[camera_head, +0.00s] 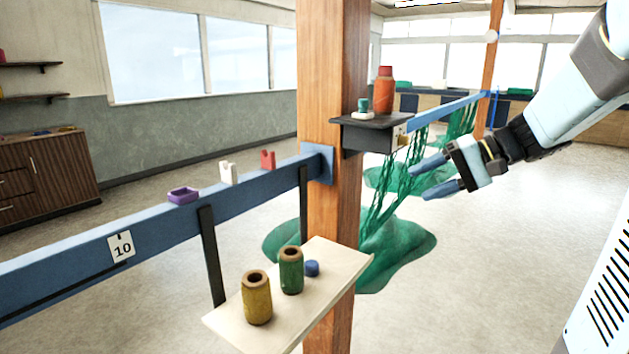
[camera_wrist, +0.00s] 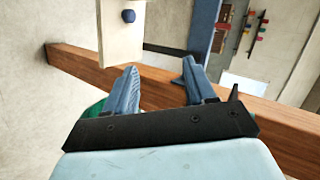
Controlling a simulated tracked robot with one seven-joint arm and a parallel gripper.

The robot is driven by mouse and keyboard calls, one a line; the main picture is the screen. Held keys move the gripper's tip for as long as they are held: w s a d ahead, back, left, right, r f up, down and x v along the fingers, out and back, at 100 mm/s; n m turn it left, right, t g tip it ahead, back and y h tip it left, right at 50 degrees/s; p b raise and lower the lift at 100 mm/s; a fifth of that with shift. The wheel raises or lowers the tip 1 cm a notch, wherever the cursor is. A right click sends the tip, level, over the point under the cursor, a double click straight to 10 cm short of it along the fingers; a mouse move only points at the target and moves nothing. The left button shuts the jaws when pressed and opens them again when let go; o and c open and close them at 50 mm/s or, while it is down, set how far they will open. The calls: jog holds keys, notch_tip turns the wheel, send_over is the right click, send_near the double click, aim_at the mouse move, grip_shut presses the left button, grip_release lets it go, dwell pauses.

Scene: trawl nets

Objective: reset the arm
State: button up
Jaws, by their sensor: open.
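My gripper (camera_head: 432,176) is in the air at the right of the head view, right of the wooden post (camera_head: 338,110) and in front of the green netting. Its two blue fingers are spread apart with nothing between them. In the wrist view my gripper (camera_wrist: 158,82) also shows open and empty, with the post (camera_wrist: 85,73) running across behind the fingers. My arm reaches in from the upper right of the head view.
A shelf (camera_head: 338,262) holds yellow and green spools and a blue knob. A dark bracket shelf (camera_head: 365,133) on the post holds a red bottle. A blue rail (camera_head: 60,270) carries small parts. Green net (camera_head: 395,245) spreads on the floor. Floor at right is clear.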

jog(key=s+f+n+t+h, duration=0.1)
jog(key=s+f+h, duration=0.1)
jog(key=s+h, duration=0.3)
jog(key=s+f+n+h, duration=0.1)
jog(key=s+h, duration=0.5)
jog(key=s, duration=0.6)
jog(key=shift+f+t, duration=0.35)
jog(key=shift+t, duration=0.05)
jog(key=shift+s+d, duration=0.1)
